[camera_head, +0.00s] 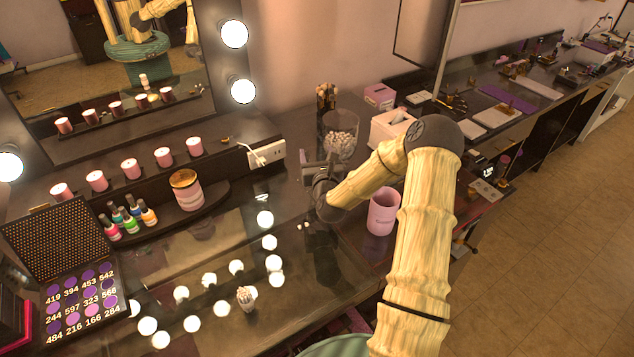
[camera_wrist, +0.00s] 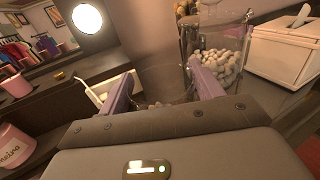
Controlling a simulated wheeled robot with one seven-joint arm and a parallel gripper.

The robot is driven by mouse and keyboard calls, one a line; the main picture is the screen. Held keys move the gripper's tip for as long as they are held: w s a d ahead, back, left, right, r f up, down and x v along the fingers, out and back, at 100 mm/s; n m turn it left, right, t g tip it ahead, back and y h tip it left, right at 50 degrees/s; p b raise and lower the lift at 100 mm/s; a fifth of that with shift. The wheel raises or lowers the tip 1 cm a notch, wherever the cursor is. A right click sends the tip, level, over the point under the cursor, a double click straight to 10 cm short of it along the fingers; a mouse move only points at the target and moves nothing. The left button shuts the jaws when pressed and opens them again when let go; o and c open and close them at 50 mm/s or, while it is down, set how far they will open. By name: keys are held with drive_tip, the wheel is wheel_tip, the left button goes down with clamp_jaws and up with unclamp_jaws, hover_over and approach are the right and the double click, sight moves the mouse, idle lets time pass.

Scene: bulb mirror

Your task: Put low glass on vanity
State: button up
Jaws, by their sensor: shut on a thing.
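My gripper (camera_head: 318,170) is above the back of the dark glossy vanity (camera_head: 200,250), in front of the jar of white pebbles. In the wrist view its two purple-grey fingers (camera_wrist: 163,92) stand apart with a clear low glass (camera_wrist: 165,78) between them. The fingers are shut on this glass. It is transparent, and only its faint outline shows; its base is hidden behind the gripper body. In the head view the glass is hard to make out. I cannot tell whether it touches the vanity top.
A clear jar of white pebbles (camera_head: 340,135) stands just behind my gripper, with a white tissue box (camera_head: 391,128) to the right. A pink cup (camera_head: 382,212) is beside my arm. A candle jar (camera_head: 186,190), nail polishes (camera_head: 128,216) and palette (camera_head: 82,300) are left. The middle front is mostly clear.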

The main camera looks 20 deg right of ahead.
sight(315, 159)
drive_tip(key=shift+f+p, duration=0.4)
drive_tip(key=shift+f, duration=1.5)
wheel_tip(315, 159, down, 4)
drive_tip(key=shift+r+p, duration=0.1)
drive_tip(key=shift+p, duration=0.6)
drive_tip(key=shift+f, duration=0.35)
drive_tip(key=o, duration=1.1)
drive_tip(key=shift+c, duration=0.2)
drive_tip(key=shift+r, duration=0.1)
